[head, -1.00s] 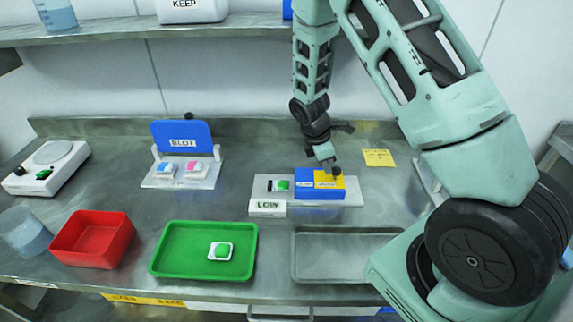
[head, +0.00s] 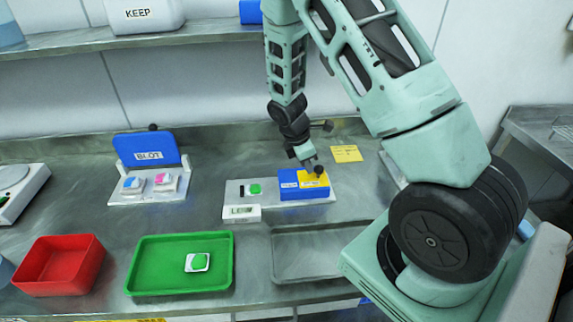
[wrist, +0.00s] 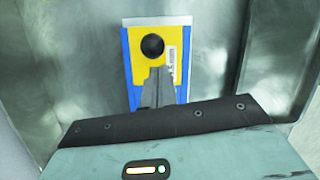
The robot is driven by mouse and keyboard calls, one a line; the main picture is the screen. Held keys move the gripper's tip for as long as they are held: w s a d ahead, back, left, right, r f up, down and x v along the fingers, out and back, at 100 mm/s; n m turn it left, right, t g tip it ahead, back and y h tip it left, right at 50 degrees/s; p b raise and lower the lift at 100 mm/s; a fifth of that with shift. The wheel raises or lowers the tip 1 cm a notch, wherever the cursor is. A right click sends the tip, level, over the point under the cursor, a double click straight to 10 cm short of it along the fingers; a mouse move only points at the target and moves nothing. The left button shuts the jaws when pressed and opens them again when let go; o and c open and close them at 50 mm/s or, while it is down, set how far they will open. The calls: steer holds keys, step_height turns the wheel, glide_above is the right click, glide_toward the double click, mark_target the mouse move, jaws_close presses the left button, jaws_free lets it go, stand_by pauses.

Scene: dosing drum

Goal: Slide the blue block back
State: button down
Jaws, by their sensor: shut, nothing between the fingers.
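The blue block (head: 303,191) has a yellow top and a black knob (head: 319,170). It sits at the right end of a white labelled base (head: 234,194), with a green pad (head: 255,188) and a black slot uncovered to its left. My gripper (head: 311,162) is shut and empty, low over the block, just left of the knob. In the wrist view, the shut fingers (wrist: 156,82) point at the knob (wrist: 152,46) over the yellow top (wrist: 140,66). I cannot tell whether they touch it. They hide part of the block.
A green tray (head: 140,284) with a green-and-white piece and a red bin (head: 60,265) stand front left. A grey tray (head: 310,277) lies in front of the base. A BLOT stand (head: 146,150) is behind left; a yellow note (head: 346,154) lies behind right.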

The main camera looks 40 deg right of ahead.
mark_target(295, 183)
steer(key=a, duration=0.1)
steer(key=w+a+r, duration=0.1)
steer(key=a, duration=0.1)
steer(key=shift+w+a+r, duration=0.1)
steer(key=shift+w+r, duration=0.05)
steer(key=shift+w, duration=0.2)
steer(key=s+b+v, duration=0.1)
steer(key=b+v, duration=0.1)
steer(key=v, duration=0.7)
steer(key=shift+w, duration=0.4)
